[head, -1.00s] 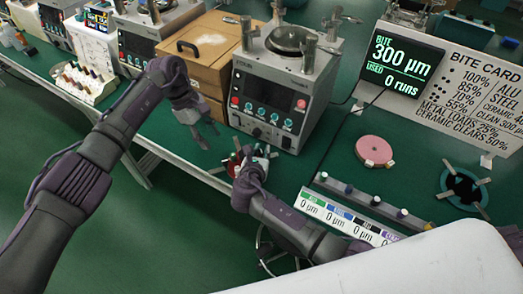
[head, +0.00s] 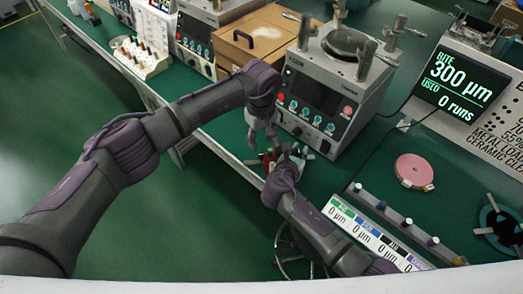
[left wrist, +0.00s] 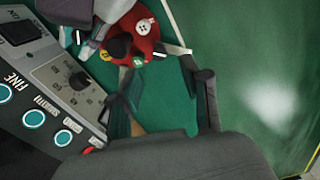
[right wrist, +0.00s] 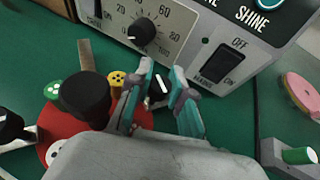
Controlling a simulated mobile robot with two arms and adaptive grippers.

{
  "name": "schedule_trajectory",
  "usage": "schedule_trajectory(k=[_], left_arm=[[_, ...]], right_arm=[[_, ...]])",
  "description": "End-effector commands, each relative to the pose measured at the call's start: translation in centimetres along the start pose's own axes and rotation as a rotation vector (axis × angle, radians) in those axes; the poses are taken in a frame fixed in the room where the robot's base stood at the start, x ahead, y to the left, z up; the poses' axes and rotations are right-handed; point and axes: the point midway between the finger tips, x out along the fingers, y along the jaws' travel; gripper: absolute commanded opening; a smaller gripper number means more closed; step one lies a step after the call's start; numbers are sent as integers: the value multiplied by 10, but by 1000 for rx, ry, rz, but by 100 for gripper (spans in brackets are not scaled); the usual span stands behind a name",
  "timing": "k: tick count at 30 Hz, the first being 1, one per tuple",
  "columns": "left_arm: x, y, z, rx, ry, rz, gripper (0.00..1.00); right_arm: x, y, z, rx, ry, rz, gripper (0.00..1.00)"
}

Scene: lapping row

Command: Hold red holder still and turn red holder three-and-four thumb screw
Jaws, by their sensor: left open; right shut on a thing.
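The red holder (head: 268,163) is a round red disc on the green bench, in front of the grey machine. In the left wrist view, the holder (left wrist: 134,22) shows a black central knob (left wrist: 120,46) and small white, yellow and green dotted discs. My left gripper (head: 262,140) is open, just above and beside it; its two fingers (left wrist: 165,105) are apart with only green surface between them. My right gripper (right wrist: 163,102) is shut at the edge of the red holder (right wrist: 52,130); the exact part gripped is partly hidden by the fingers.
The grey machine (head: 320,92) stands close behind the holder. A pink disc (head: 414,171), a row of small knobs (head: 408,222) and a lit display (head: 463,80) are to the right. A wooden box (head: 262,32) stands left of the machine. The bench's front edge is near.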

Motion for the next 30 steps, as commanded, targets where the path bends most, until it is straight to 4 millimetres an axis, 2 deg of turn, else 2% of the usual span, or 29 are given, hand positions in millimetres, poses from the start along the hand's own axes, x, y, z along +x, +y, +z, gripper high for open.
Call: schedule_trajectory(k=[3, 9, 15, 22, 23, 30], left_arm=[[25, 0, 1, -1, -3, -1, 47], [54, 0, 1, -3, -3, 0, 47], [65, 1, 0, 0, 0, 1, 47], [65, 0, 0, 0, 0, 1, 47], [65, 0, 0, 0, 0, 1, 45], [65, 0, 0, -1, 0, 1, 5]], right_arm=[[0, 0, 0, -1, 1, 1, 0], [0, 0, 0, -1, 1, 1, 0], [0, 0, 0, -1, 1, 1, 0], [0, 0, 0, -1, 1, 1, 0], [0, 0, 0, -1, 1, 1, 0], [0, 0, 0, -1, 1, 1, 0]])
